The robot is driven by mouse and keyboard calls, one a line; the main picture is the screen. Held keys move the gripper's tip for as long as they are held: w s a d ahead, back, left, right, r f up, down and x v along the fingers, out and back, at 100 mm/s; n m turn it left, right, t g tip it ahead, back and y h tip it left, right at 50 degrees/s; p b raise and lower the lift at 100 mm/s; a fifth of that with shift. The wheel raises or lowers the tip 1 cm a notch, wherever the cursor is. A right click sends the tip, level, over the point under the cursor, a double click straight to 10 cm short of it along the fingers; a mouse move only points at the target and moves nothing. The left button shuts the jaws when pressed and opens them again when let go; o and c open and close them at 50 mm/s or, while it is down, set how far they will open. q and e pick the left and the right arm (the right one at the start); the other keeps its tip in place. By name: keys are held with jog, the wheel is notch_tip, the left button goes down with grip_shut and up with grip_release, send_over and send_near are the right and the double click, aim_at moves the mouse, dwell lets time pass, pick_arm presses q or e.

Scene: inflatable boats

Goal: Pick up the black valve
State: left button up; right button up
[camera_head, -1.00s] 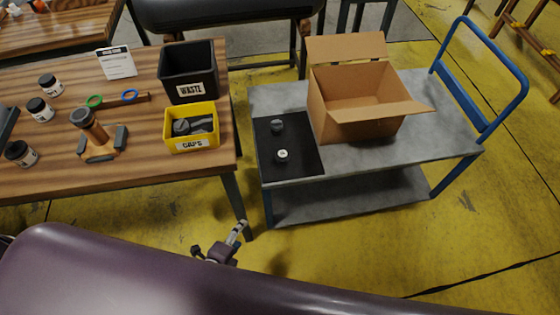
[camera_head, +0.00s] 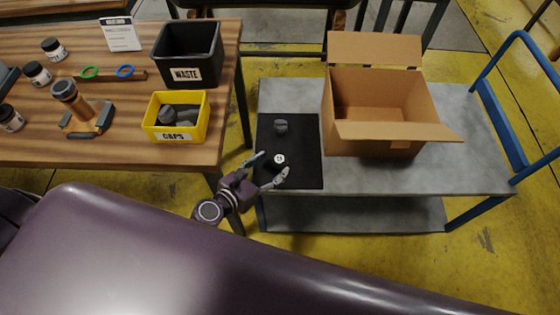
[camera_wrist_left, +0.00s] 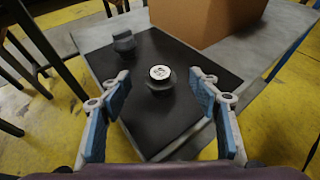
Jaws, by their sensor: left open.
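A black valve (camera_head: 278,161) with a white round top stands on a black mat (camera_head: 305,172) at the left end of the grey cart. It also shows in the left wrist view (camera_wrist_left: 161,86), centred ahead between the fingers. A second dark, knob-like part (camera_head: 281,127) sits farther back on the mat, and in the left wrist view (camera_wrist_left: 124,41) it is at upper left. My left gripper (camera_head: 267,168) is open at the mat's front-left edge, its fingertips on either side of the valve in the picture. Contact cannot be told. My right gripper is not in view.
An open cardboard box (camera_head: 375,143) stands on the cart (camera_head: 455,165) right of the mat. A blue handle (camera_head: 500,120) rises at the cart's right end. The wooden table (camera_head: 190,150) at left holds a yellow caps bin (camera_head: 203,120), black waste bin (camera_head: 205,68) and several jars.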

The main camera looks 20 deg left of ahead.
aim_at(280, 159)
pick_arm(q)
jog(key=x, duration=0.4)
jog(key=shift+s+f, duration=0.1)
jog(key=c, duration=1.2)
